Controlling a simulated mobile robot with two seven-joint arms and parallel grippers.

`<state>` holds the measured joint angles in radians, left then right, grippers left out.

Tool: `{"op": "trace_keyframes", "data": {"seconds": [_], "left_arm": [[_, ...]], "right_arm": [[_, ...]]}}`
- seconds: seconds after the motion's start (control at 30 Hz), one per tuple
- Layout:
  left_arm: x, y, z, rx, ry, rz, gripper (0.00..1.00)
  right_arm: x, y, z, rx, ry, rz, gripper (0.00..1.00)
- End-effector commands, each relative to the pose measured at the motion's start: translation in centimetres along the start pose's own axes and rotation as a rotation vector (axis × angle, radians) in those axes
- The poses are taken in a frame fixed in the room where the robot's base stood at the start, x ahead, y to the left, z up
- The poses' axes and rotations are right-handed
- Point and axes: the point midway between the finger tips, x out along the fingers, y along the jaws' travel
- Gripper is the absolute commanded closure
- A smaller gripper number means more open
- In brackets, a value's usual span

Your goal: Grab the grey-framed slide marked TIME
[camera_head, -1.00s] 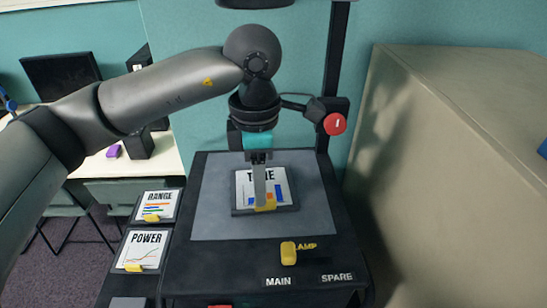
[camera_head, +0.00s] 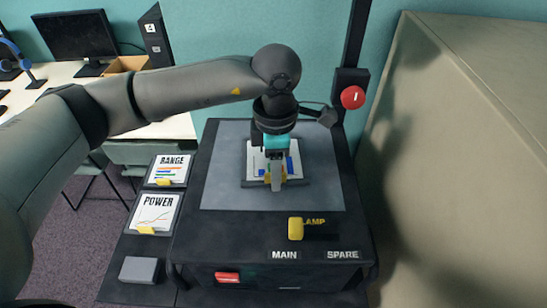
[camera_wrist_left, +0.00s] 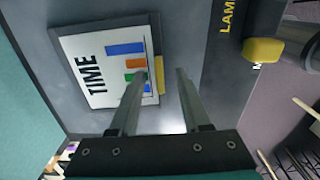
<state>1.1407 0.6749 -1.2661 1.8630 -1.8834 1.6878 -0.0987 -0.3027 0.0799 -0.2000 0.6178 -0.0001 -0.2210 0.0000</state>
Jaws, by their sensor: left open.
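The slide marked TIME (camera_head: 256,160) lies flat on the grey top plate of the black projector, with a white card, coloured bars and a yellow tab. In the head view my left gripper (camera_head: 276,188) hangs over its front edge and hides most of its lettering and tab. In the left wrist view the slide (camera_wrist_left: 100,80) shows whole, with TIME readable. My left gripper (camera_wrist_left: 161,73) is open there, its two fingertips apart and the yellow tab (camera_wrist_left: 160,61) showing in the gap between them. Whether the fingers touch the slide I cannot tell. My right gripper is out of view.
Slides marked RANGE (camera_head: 168,169) and POWER (camera_head: 155,213) lie on a black side shelf, with a grey block (camera_head: 139,270) in front. A yellow LAMP knob (camera_head: 295,229) is on the projector's front. A post rises behind; a beige cabinet (camera_head: 460,150) stands right.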

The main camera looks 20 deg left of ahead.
Motion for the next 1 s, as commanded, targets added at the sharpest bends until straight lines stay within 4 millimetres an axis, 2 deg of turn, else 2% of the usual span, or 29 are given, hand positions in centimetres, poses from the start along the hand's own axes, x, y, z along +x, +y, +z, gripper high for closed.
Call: {"op": "trace_keyframes", "data": {"seconds": [0.1, 0.5, 1.0], "left_arm": [[0.00, -0.01, 0.02, 0.000, 0.000, 0.000, 0.54], [-0.05, -0.02, 0.03, 0.000, 0.000, -0.001, 0.99], [-0.07, -0.02, 0.03, 0.000, 0.000, -0.001, 1.00]], "right_arm": [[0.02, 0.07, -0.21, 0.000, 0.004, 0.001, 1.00], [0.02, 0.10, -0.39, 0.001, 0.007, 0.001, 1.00], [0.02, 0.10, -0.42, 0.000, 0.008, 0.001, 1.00]]}}
